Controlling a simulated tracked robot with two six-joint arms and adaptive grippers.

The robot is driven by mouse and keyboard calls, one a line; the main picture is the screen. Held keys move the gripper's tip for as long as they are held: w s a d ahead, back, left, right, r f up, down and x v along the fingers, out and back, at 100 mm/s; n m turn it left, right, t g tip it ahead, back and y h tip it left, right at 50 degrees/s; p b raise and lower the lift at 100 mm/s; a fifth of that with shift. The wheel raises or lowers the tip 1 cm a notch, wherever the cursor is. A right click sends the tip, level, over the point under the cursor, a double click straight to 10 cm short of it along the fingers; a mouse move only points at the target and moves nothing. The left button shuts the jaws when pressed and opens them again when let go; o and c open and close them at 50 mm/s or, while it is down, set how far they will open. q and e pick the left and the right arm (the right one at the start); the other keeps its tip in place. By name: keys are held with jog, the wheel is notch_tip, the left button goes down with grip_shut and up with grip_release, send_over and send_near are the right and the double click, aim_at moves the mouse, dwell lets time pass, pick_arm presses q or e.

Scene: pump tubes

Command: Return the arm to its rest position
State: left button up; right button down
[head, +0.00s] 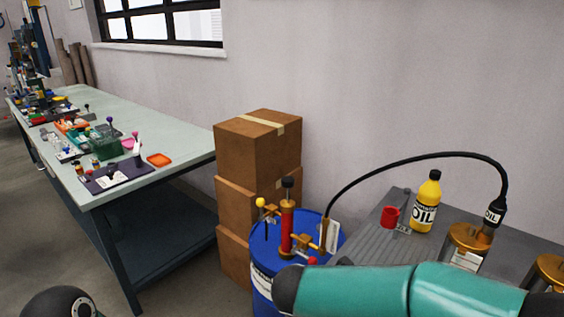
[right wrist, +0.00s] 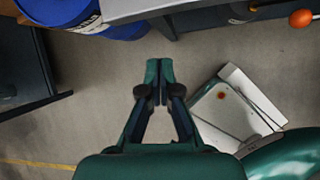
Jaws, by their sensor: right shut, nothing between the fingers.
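My right arm (head: 420,290), teal, crosses the lower right of the head view in front of the blue drum and the grey bench. Its gripper is outside the head view. In the right wrist view my right gripper (right wrist: 158,75) is shut and empty, with its fingertips together above bare floor. A rounded dark part (head: 58,303) at the bottom left of the head view seems to be my left arm; the left gripper is not in view.
A blue drum (head: 262,275) carries a red pump (head: 287,228); its black hose (head: 420,157) arches to a brass-topped container (head: 468,237) on a grey bench (head: 365,238). A yellow oil bottle (head: 427,203) and red cup (head: 389,217) stand there. Cardboard boxes (head: 256,150) and a cluttered table (head: 185,165) stand left.

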jog(key=s+f+m+g+y+p, duration=0.5)
jog(key=s+f+m, duration=0.35)
jog(key=f, duration=0.45)
pick_arm(q)
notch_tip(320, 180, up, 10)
jog(key=p, duration=0.5)
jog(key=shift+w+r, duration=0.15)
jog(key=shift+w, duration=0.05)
pick_arm(e)
jog(key=s+d+f+m+y, duration=0.1)
jog(key=s+m, duration=0.4)
jog(key=m, duration=0.5)
jog(key=s+d+f+m+y, duration=0.1)
jog(key=s+d+f+m, duration=0.2)
jog(key=m, duration=0.6)
jog(key=shift+s+d+f+m, duration=0.35)
jog(key=shift+s+d+f, duration=0.05)
jog(key=shift+s+f, duration=0.45)
